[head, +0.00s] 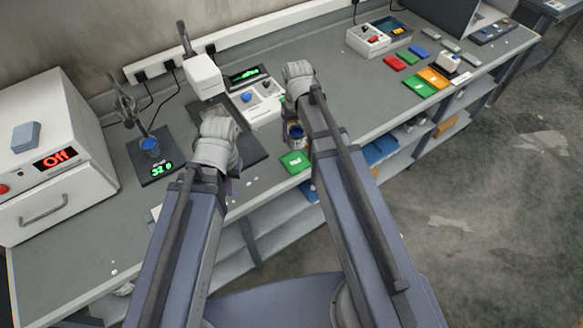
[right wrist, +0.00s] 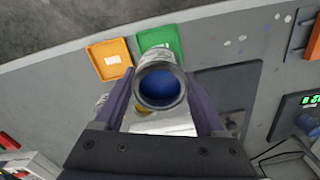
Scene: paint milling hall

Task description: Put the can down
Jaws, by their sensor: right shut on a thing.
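The can (right wrist: 158,88) is an open metal tin with blue paint inside, gripped between the fingers of my right gripper (right wrist: 160,92). In the head view the can (head: 295,132) shows just left of my right forearm, and my right gripper (head: 292,108) is mostly hidden by its own wrist. I cannot tell whether the can's base touches anything. A green tray (head: 295,162) lies at the bench's front edge close by; the right wrist view shows this green tray (right wrist: 170,38) partly behind the can.
A white oven (head: 55,150) is at left. An orange tray (right wrist: 110,58) lies beside the green one. Coloured trays (head: 418,87) lie at the bench's right.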

